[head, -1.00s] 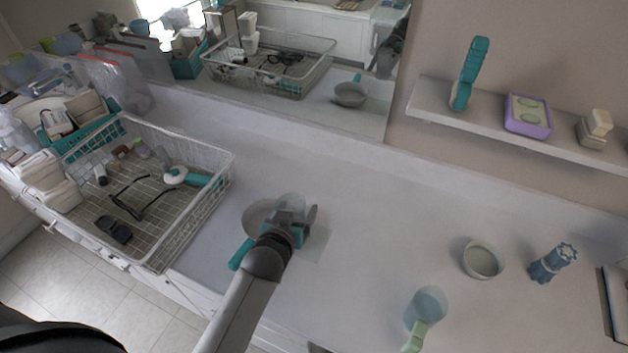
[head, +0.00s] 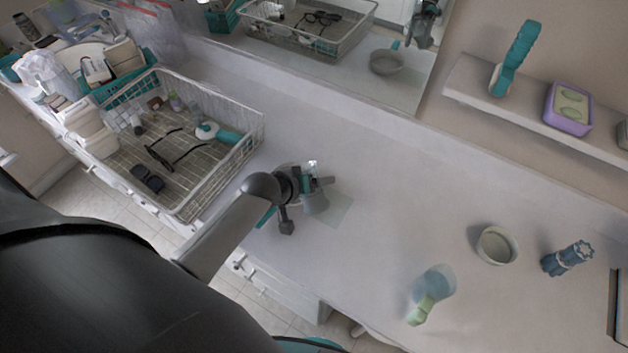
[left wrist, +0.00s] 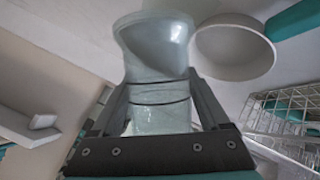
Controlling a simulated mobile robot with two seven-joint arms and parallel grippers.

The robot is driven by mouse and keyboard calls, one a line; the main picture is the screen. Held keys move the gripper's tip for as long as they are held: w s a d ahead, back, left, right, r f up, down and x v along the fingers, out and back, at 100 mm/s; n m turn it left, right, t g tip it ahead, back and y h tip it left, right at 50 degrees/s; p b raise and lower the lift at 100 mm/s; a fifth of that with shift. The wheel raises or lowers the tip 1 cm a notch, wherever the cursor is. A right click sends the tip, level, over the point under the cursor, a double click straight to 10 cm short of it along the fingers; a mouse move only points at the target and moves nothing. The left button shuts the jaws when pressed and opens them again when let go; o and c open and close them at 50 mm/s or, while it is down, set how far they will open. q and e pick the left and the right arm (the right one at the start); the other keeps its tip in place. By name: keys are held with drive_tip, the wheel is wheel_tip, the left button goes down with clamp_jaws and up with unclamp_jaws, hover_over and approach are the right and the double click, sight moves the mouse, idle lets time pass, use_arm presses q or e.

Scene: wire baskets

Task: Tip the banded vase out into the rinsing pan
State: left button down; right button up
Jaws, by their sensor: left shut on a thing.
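My left gripper (head: 312,187) is over the counter beside the wire basket. It is shut on the banded vase, a pale, glassy vessel with dark bands, whose lower part shows between the fingers in the left wrist view (left wrist: 160,92). Its wide, flared end points away from the gripper. In the head view the vase (head: 317,204) is partly hidden, and its exact tilt is hard to tell. The rinsing pan (left wrist: 237,52), round and pale, is close beside the flared end in the wrist view; its teal handle (head: 266,216) shows past my arm. My right gripper is not in view.
A wire basket (head: 220,172) with glasses and small items stands left. A thin translucent square (head: 338,209) lies right of the gripper. A blue cup with a green handle (head: 436,283), a bowl (head: 496,245) and a blue object (head: 567,258) stand farther right. The mid-counter is clear.

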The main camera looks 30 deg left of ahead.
use_arm(q)
drive_tip(key=shift+w+a+g+h, duration=0.1)
drive_tip(key=shift+g+h, duration=0.2)
drive_tip(key=shift+h, duration=0.1)
drive_tip(key=shift+f+b, duration=0.3)
drive_tip(key=shift+b, duration=0.3)
wheel_tip(320, 180, down, 4)
drive_tip(key=b, duration=0.4)
drive_tip(key=shift+r, duration=0.15)
drive_tip(key=shift+s+d+r+n+g+h+b, duration=0.2)
drive_tip(key=shift+r+n+g+h, duration=0.2)
drive_tip(key=shift+h, duration=0.15)
drive_tip(key=shift+s+d+r+n+g+h+b, duration=0.15)
drive_tip(key=shift+r+n+g+h, duration=0.2)
drive_tip(key=shift+h, duration=0.2)
drive_tip(key=shift+w, duration=0.1)
